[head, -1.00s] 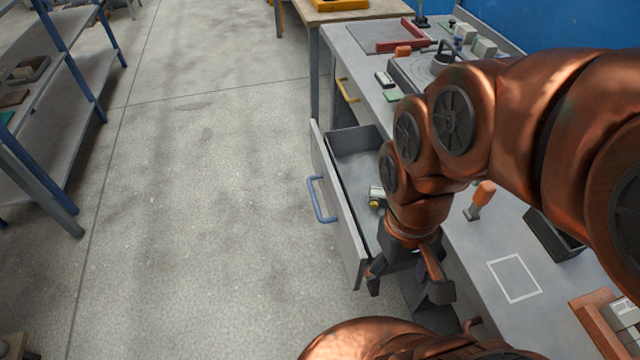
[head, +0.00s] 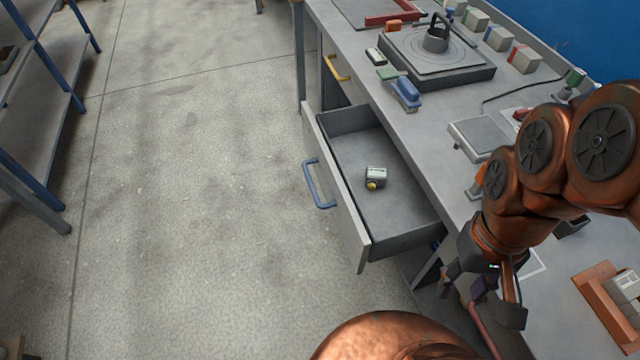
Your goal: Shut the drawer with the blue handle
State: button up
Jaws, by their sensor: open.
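The drawer (head: 400,212) with the blue handle (head: 317,186) stands pulled out from the grey workbench, its front panel facing left over the floor. A small white and grey block with a yellow end (head: 375,177) lies inside it. My gripper (head: 487,303) is open and empty, to the right of and nearer than the drawer, beside the bench's front edge. It appears apart from the drawer. Part of the gripper is hard to make out against the dark space under the bench.
A second drawer with a yellow handle (head: 336,69) is shut further back. A blue shelf rack (head: 45,150) stands far left. The floor between is clear.

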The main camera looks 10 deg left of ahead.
aim_at(340, 145)
jog(key=k, duration=1)
jog(key=u, duration=1.4)
jog(key=i, duration=1)
jog(key=u, duration=0.1)
